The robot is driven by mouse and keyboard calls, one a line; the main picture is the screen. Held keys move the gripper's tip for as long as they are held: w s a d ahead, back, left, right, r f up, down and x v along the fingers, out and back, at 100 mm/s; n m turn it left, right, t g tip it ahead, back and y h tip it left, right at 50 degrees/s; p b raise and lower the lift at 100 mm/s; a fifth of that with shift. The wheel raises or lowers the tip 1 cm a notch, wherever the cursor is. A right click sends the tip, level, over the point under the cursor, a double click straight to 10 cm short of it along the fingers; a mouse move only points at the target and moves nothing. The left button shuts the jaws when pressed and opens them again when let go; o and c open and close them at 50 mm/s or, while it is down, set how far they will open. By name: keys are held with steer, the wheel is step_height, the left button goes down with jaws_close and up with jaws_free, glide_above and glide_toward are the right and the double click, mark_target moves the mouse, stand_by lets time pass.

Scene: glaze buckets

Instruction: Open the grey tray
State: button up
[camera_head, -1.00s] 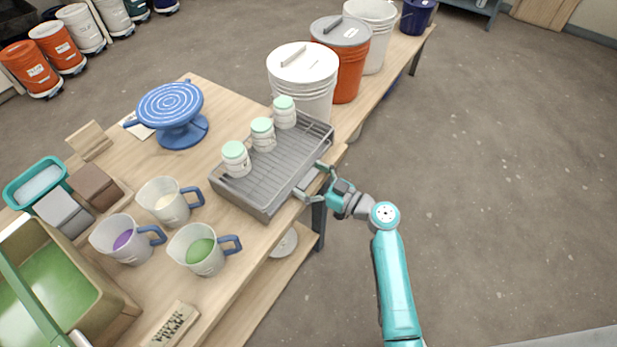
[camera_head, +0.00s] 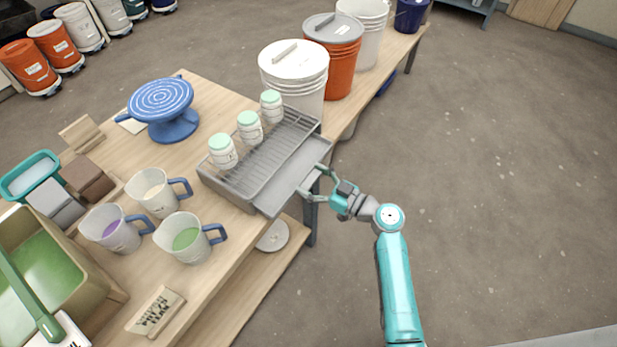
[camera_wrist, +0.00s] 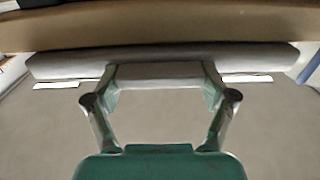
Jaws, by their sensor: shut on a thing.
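The grey tray (camera_head: 297,178) is a flat drawer sliding out from under a grey wire rack (camera_head: 262,152) on the wooden table. It is partly pulled out over the table's front edge, and the part that shows is empty. My gripper (camera_head: 315,182) is at its front right side, shut on the tray's front handle. In the wrist view the fingers of my gripper (camera_wrist: 160,78) close on the handle at the middle of the tray's front face (camera_wrist: 65,65). Three white jars with mint lids, one of them the middle jar (camera_head: 249,127), stand on the rack.
A white bucket (camera_head: 294,80) and an orange bucket (camera_head: 338,65) stand behind the rack. A blue turntable (camera_head: 172,120) and several pitchers, such as the green-filled one (camera_head: 187,240), stand to the left. The floor (camera_head: 480,190) right of the table is clear.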

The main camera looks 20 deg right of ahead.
steer(key=v, duration=0.9)
steer(key=o, duration=1.5)
steer(key=shift+o, duration=0.2)
steer(key=v, duration=1.2)
